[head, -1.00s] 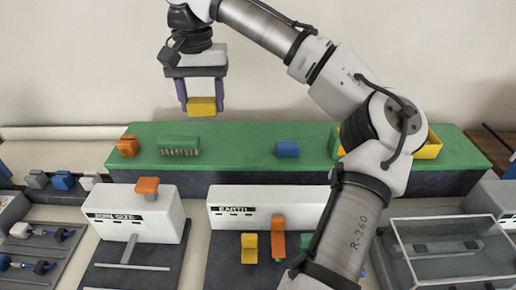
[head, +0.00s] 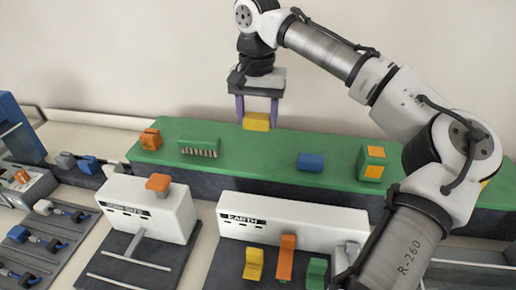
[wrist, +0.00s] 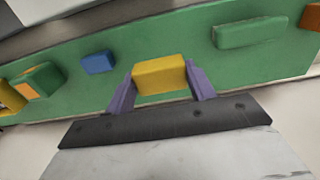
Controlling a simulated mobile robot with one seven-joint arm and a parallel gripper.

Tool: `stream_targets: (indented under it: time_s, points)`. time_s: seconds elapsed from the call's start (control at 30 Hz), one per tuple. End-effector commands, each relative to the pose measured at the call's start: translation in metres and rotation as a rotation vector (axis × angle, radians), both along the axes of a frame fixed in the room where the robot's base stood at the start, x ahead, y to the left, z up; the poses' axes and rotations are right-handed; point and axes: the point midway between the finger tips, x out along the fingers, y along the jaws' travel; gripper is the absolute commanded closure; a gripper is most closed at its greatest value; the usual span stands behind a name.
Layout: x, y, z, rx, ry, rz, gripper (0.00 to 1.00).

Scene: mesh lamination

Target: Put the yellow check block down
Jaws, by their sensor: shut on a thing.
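The yellow check block (head: 256,122) is between the purple fingers of my gripper (head: 256,118). In the wrist view the block (wrist: 160,76) sits level between both fingertips (wrist: 160,84), with the green bench top (wrist: 122,88) behind it. In the head view the block overlaps the far edge of the green top (head: 245,158), between the brush and the blue block. It appears to be above the surface; the exact gap cannot be told.
A green brush (head: 198,146) and an orange block (head: 150,139) lie left on the green top. A blue block (head: 311,162) and a green-orange cube (head: 372,164) lie right. White stations (head: 150,210) stand in front. Bare green lies between brush and blue block.

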Motion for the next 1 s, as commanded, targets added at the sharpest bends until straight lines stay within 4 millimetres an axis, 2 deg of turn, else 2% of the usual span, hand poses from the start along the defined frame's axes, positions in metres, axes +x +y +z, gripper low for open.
stream_targets:
  time_s: [0.1,0.2,0.37,0.6,0.7,1.0]
  points:
    - [-0.001,0.0,-0.028,-0.002,0.002,0.0,0.7]
    - [-0.001,0.0,-0.044,0.0,0.002,0.0,0.7]
    - [0.0,0.0,-0.056,0.001,0.0,-0.001,0.7]
    - [0.0,0.0,-0.09,0.0,0.001,0.0,0.7]
    - [0.0,0.0,-0.096,0.0,0.0,-0.001,0.7]
    - [0.0,0.0,-0.099,0.001,0.0,-0.001,0.7]
